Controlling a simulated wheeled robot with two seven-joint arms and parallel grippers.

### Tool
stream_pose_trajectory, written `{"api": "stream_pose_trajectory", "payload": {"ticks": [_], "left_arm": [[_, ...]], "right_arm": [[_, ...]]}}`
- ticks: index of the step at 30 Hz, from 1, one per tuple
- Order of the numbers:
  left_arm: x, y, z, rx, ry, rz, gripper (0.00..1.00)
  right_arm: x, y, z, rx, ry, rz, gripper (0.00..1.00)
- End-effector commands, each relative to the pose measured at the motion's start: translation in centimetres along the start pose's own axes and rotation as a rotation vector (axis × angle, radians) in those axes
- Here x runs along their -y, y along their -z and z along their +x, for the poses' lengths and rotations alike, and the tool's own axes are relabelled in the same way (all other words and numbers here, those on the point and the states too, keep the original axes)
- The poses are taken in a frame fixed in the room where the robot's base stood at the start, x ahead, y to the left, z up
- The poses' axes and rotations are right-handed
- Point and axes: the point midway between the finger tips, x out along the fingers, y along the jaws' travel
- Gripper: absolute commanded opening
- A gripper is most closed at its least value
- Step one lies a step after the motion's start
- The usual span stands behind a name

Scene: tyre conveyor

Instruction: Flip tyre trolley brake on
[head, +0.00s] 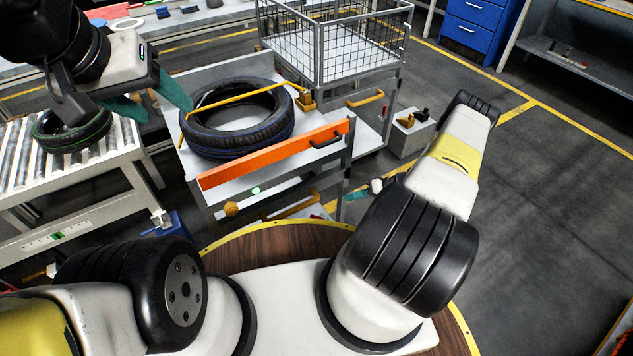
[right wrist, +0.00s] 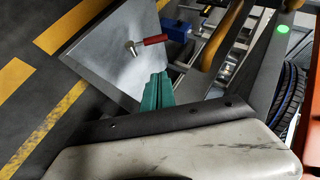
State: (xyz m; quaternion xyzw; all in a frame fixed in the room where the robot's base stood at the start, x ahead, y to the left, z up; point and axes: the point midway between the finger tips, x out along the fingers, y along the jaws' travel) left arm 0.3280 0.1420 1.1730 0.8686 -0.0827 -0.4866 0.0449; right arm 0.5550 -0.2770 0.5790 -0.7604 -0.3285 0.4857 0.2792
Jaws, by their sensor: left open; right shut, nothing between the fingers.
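The tyre trolley (head: 190,188) stands in front of me with an orange front bar (head: 275,153) and a black tyre (head: 238,140) on its top. In the right wrist view, a small lever with a red grip (right wrist: 154,41) stands out against a grey metal plate (right wrist: 118,50); I cannot tell whether it is the brake or how it is set. My right gripper (right wrist: 158,92) is shut and empty, its green fingertips just below the red grip, with no clear contact. In the head view it is low beside the trolley, mostly hidden. My left gripper (head: 150,98) is open and empty above the trolley's left side.
A roller conveyor (head: 70,160) with a small tyre stands at the left. A wire-mesh cage cart (head: 325,50) is behind the trolley. A grey box (head: 408,134) is to its right. Yellow handles (right wrist: 222,38) are close to my right gripper. The floor at the right is clear.

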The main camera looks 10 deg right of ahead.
Motion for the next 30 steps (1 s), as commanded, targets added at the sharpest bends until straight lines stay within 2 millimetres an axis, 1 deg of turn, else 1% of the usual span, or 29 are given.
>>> {"api": "stream_pose_trajectory", "payload": {"ticks": [4, 8, 15, 19, 21, 24, 30], "left_arm": [[0.0, 0.0, 0.0, 0.000, 0.000, 0.000, 0.59], [0.0, 0.0, 0.0, 0.000, 0.000, 0.000, 0.59], [0.0, 0.0, 0.0, 0.000, 0.000, 0.000, 0.59], [0.0, 0.0, 0.0, 0.000, 0.000, 0.000, 0.59], [0.0, 0.0, 0.0, 0.000, 0.000, 0.000, 0.59], [0.0, 0.0, 0.0, 0.000, 0.000, 0.000, 0.59], [0.0, 0.0, 0.0, 0.000, 0.000, 0.000, 0.59]], "right_arm": [[0.0, -0.1, 0.7, 0.002, 0.001, 0.000, 0.00], [0.1, -0.1, 2.6, 0.003, 0.002, -0.001, 0.00], [0.1, -0.2, 7.8, 0.005, 0.002, 0.000, 0.00], [0.1, -0.1, 10.3, 0.004, 0.001, -0.001, 0.00], [0.0, -1.1, 11.1, 0.004, 0.001, 0.002, 0.00], [0.1, -2.0, 12.0, 0.002, 0.001, 0.001, 0.00], [0.0, -2.8, 12.8, 0.001, -0.001, 0.000, 0.00]]}}
